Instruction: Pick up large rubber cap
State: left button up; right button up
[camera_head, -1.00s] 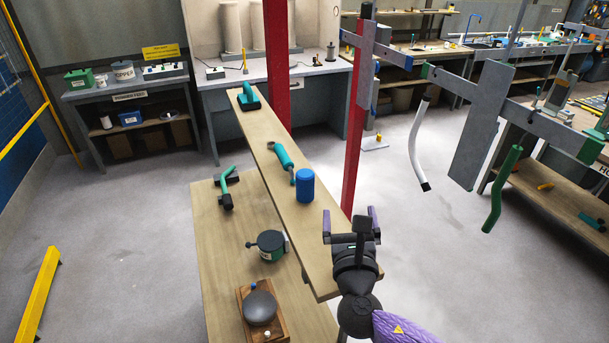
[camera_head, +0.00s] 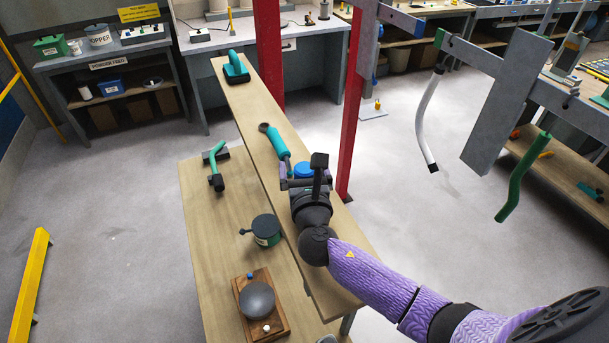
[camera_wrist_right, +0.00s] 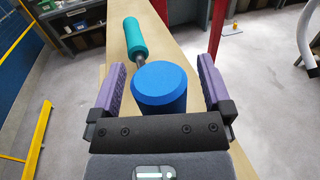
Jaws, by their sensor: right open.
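A blue cylinder with a flat round top, which looks like the large rubber cap (camera_head: 304,169), stands upright on the narrow raised wooden shelf (camera_head: 250,108). My right gripper (camera_head: 306,173) is at it, partly hiding it in the head view. In the right wrist view the blue cap (camera_wrist_right: 160,85) sits between the two purple fingers of the open right gripper (camera_wrist_right: 161,72). A gap shows on each side, so the fingers look apart from it. My left gripper is not in view.
A teal-handled tool (camera_head: 279,143) lies just beyond the cap, and a green-handled float (camera_head: 236,68) at the shelf's far end. On the lower bench are a green angled tool (camera_head: 215,165), a green tin (camera_head: 266,231) and a grey dome on a wooden base (camera_head: 275,329). A red post (camera_head: 352,110) rises at right.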

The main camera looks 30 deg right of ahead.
jog(key=shift+w+d, duration=0.1)
jog(key=shift+w, duration=0.35)
jog(key=shift+s, duration=0.15)
jog(key=shift+c, duration=1)
jog(key=c, duration=1.1)
